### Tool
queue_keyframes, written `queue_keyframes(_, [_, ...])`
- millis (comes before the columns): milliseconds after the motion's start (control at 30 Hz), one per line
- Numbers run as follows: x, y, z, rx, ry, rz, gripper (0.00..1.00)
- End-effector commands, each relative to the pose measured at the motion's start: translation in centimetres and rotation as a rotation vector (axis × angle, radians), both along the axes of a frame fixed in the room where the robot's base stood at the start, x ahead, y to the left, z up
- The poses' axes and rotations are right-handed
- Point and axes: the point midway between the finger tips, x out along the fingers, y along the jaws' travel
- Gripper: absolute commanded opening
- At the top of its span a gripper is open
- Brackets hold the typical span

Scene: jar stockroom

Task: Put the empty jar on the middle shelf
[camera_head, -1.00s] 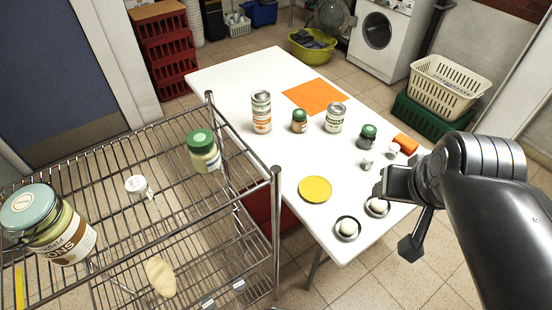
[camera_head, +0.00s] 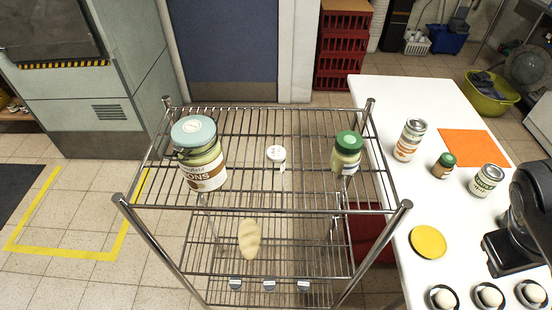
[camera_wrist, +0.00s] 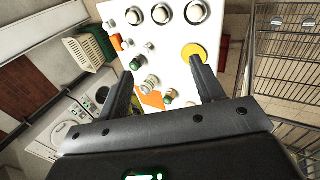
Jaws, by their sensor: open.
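My gripper (camera_wrist: 160,66) is open and empty in the wrist view, its two fingers apart above the white table (camera_wrist: 172,42). In the head view it is at the right edge, partly cut off. The wire rack (camera_head: 262,209) stands left of the table. Its middle shelf (camera_head: 300,246) holds a pale oblong thing (camera_head: 249,240). On the top shelf are a large teal-lidded jar (camera_head: 200,155), a small white-lidded container (camera_head: 277,154) and a green-lidded jar (camera_head: 346,153). On the table is a small green-lidded jar (camera_head: 444,166). I cannot tell which jar is empty.
The table also bears two cans (camera_head: 410,140) (camera_head: 487,181), an orange mat (camera_head: 475,147), a yellow disc (camera_head: 428,242) and small cups with white round things (camera_head: 490,296). Rack posts (camera_head: 370,255) stand close to the table edge. Tiled floor left of the rack is free.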

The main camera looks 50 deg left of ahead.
Motion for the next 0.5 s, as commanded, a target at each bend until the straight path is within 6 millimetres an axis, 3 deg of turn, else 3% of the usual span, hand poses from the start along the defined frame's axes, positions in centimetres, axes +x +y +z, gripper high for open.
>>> queue_keyframes(267, [2.1, 7.4, 0.2, -0.472, 0.021, 0.526, 0.62])
queue_keyframes(500, [1.7, 16.6, 1.3, -0.881, -0.067, 0.944, 0.62])
